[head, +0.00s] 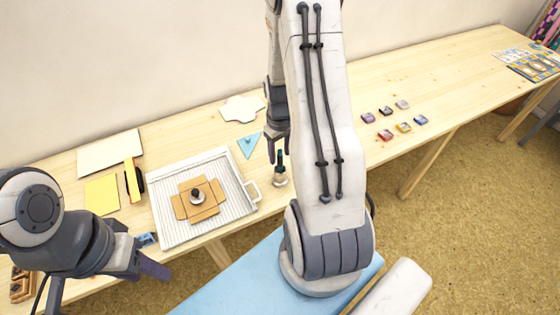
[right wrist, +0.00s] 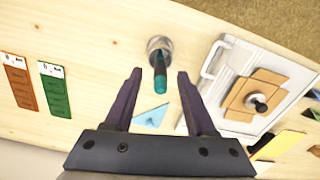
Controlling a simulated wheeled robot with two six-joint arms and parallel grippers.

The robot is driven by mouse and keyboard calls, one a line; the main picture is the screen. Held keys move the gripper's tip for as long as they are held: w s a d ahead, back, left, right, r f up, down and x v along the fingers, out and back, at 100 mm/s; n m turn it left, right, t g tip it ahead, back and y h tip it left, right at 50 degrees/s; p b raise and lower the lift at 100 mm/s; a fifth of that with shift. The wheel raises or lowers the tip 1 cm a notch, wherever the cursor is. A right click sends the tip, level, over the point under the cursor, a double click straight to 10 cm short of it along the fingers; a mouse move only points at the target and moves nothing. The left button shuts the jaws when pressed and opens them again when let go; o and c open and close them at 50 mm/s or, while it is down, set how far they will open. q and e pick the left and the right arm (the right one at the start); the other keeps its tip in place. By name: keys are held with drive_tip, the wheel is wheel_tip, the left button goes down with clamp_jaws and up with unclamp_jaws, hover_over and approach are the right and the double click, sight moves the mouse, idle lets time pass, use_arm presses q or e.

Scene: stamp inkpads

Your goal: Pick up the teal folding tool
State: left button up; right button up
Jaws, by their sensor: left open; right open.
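The teal folding tool (head: 280,157) stands upright in a small round holder (head: 280,181) on the table, just right of the white tray. In the right wrist view, the tool's teal end (right wrist: 160,84) points toward the camera, with the metallic holder (right wrist: 158,44) behind it. My right gripper (head: 278,153) is open, pointing down over the tool. In the wrist view its fingers (right wrist: 160,76) lie either side of the teal end, with a gap on both sides. My left gripper (head: 156,258) is open and empty at the table's front left.
A ridged white tray (head: 236,205) holds an unfolded cardboard box (head: 207,209) with a dark-knobbed stamp (head: 197,196). A blue triangle (head: 249,145) lies behind the holder. Several colored inkpads (head: 403,128) lie to the right. An orange tag (right wrist: 20,82) and a green tag (right wrist: 54,89) lie nearby.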

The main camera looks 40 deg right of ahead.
sight(280, 159)
drive_tip(key=shift+f, duration=1.8)
clamp_jaws()
drive_tip(key=shift+r, duration=0.15)
